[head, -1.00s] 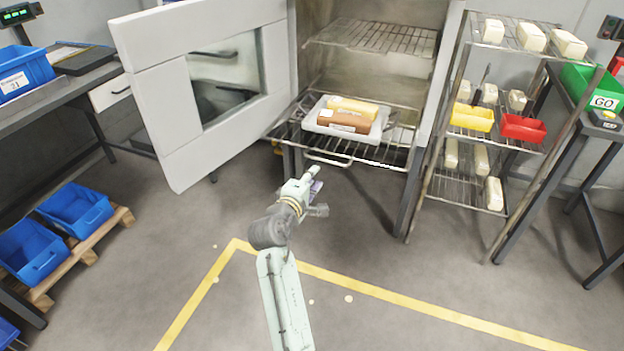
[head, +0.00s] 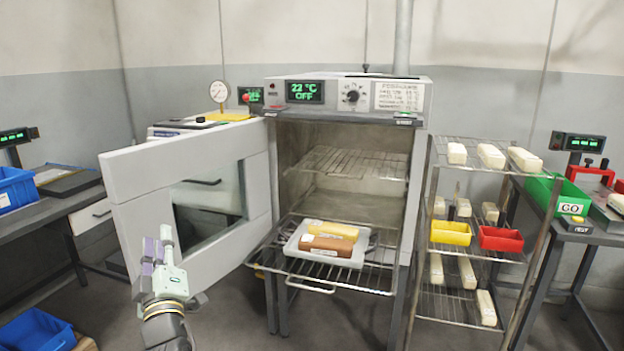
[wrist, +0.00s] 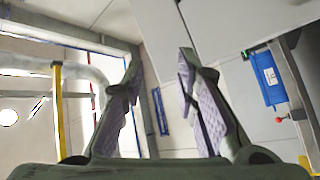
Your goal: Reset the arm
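My gripper (head: 160,243) points upward at the lower left of the head view, in front of the open oven door. In the wrist view its two padded fingers (wrist: 160,100) stand apart with nothing between them. The arm below the wrist runs out of the bottom of the head view. The oven (head: 352,110) stands open, its display reading 22 °C OFF. A brown block (head: 328,243) and a yellow block (head: 331,230) lie on a light tray (head: 300,252) on the pulled-out lower rack (head: 350,278).
The open white door (head: 135,200) stands close behind my gripper. A wire shelf (head: 432,190) at the right holds pale blocks, a yellow bin (head: 450,233) and a red bin (head: 501,239). A green bin (head: 556,196) sits on the right bench. A blue bin (head: 37,332) is at lower left.

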